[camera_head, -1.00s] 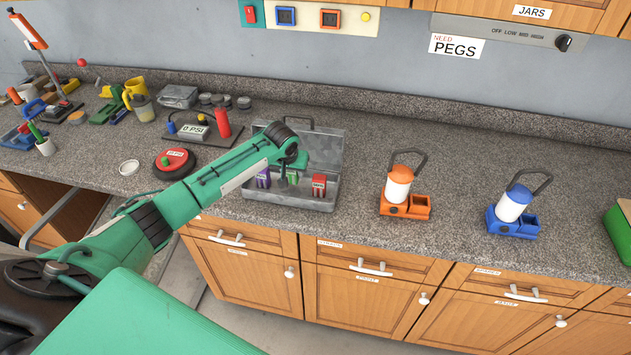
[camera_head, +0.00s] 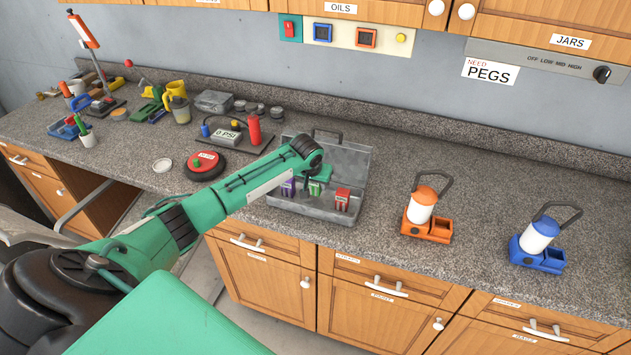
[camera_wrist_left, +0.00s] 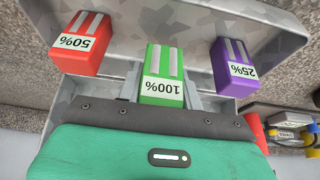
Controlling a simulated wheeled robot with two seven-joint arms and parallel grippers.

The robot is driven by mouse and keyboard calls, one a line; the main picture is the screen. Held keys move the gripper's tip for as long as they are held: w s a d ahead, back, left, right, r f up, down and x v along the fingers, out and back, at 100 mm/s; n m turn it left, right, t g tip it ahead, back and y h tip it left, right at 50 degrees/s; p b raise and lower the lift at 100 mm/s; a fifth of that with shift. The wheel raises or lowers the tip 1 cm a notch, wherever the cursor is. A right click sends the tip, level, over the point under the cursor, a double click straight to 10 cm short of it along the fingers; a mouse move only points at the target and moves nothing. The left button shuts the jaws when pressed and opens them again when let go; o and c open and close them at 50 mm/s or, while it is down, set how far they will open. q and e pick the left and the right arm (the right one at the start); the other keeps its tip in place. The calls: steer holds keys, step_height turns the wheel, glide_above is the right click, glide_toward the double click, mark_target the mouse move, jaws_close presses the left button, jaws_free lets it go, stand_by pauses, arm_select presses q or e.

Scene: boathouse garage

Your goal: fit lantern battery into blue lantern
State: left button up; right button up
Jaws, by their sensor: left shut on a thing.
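The blue lantern (camera_head: 540,239) stands on the counter at the right, with an open square socket beside its white body. My left gripper (camera_wrist_left: 162,90) is inside the open grey metal case (camera_head: 352,165), shut on the green battery (camera_wrist_left: 162,80) marked 100%. In the head view the green battery (camera_head: 315,188) is partly hidden by my arm. A red battery (camera_wrist_left: 80,45) marked 50% and a purple battery (camera_wrist_left: 233,66) marked 25% stand on either side of it. My right gripper is not in view.
An orange lantern (camera_head: 427,215) with a similar socket stands between the case and the blue lantern. A red round device (camera_head: 205,165) and a pump with a gauge (camera_head: 228,137) stand left of the case. The counter between the lanterns is clear.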

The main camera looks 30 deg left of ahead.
arm_select(q)
steer(key=shift+f+b, duration=0.5)
steer(key=shift+f, duration=1.15)
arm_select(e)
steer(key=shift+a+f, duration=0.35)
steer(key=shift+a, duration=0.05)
arm_select(q)
steer(key=shift+f, duration=0.25)
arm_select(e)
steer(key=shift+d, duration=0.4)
arm_select(q)
steer(key=o, duration=1.1)
steer(key=shift+f, duration=0.1)
steer(key=shift+o, duration=0.2)
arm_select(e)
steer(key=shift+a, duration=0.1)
